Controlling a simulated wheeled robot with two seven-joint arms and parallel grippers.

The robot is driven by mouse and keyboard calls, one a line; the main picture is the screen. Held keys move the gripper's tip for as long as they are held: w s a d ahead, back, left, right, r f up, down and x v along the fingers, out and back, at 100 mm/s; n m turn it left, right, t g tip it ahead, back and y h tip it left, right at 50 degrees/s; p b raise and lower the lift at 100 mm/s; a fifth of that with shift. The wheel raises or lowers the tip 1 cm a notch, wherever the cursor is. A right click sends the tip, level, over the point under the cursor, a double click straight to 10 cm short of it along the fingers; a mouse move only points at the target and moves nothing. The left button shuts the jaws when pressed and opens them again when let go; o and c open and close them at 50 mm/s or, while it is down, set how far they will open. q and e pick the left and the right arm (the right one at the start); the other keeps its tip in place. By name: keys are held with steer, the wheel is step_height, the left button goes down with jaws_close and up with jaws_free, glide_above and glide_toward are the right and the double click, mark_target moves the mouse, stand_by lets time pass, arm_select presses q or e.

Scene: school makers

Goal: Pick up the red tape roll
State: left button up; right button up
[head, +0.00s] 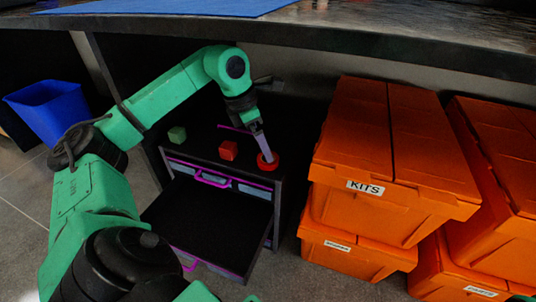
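The red tape roll (268,163) lies on the black top of a small drawer cabinet (202,153), near its right front corner. My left gripper (264,155) reaches down to it from above, with its fingertips at the middle of the roll. The fingers overlap in this view, so the gap between them and any grip on the roll cannot be made out. My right gripper is not in view.
A red cube (228,150) and a green cube (177,134) sit on the cabinet top left of the roll. A drawer (215,222) stands open below. Orange KITS crates (365,208) are stacked close at the right. A table edge (300,40) overhangs. A blue bin (48,108) stands left.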

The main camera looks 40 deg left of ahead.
arm_select(q)
steer(key=b+x, duration=0.2)
steer(key=x, duration=0.3)
steer(key=shift+s+f, duration=0.1)
steer(key=c, duration=1.3)
steer(key=shift+o, duration=0.2)
